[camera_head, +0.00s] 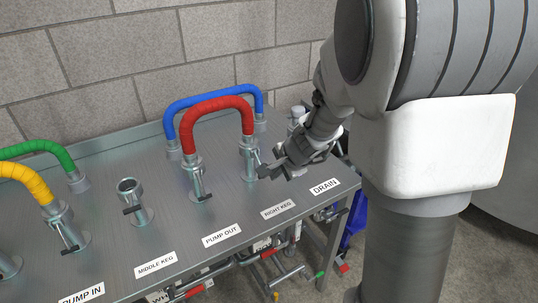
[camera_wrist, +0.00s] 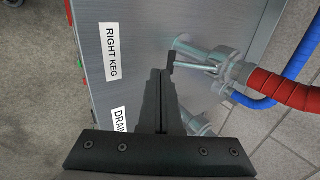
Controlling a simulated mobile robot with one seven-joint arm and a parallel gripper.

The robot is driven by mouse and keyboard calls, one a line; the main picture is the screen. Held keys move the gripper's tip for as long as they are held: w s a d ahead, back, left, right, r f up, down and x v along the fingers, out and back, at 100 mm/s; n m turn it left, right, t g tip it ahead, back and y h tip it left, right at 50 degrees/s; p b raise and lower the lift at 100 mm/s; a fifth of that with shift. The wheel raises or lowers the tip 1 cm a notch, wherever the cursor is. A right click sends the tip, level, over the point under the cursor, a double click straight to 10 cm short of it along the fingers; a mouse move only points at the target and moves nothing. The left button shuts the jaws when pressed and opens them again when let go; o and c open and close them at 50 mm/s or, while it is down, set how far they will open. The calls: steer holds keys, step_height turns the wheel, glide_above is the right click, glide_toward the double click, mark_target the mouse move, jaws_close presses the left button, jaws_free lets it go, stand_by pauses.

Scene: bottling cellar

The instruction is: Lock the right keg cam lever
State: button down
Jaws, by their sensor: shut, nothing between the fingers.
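The right keg fitting (camera_head: 248,158) is a metal post on the steel table, behind the RIGHT KEG label (camera_head: 278,209), with the red hose (camera_head: 220,103) on top. In the wrist view the fitting (camera_wrist: 192,47) shows with its cam lever (camera_wrist: 195,67), a thin metal arm with a black end, running alongside the post from the collar towards the tabletop. My gripper (camera_head: 266,172) is beside the fitting's right side. In the wrist view my gripper (camera_wrist: 160,73) is shut and empty, its fingertips just left of the lever's black end. I cannot tell whether they touch.
The pump out fitting (camera_head: 196,178) stands left of the right keg fitting. The blue hose (camera_head: 212,90) arches behind. The drain fitting (camera_wrist: 196,125) is close to my fingers. A bare middle keg fitting (camera_head: 134,202) and yellow hose (camera_head: 28,178) are further left.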

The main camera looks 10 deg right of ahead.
mark_target(259, 163)
steer(key=shift+w+a+f, duration=0.25)
steer(key=shift+w+f, duration=0.3)
steer(key=shift+w, duration=0.2)
steer(key=shift+w+a+f, duration=0.25)
steer(key=shift+w+f, duration=0.25)
steer(key=shift+w, duration=0.25)
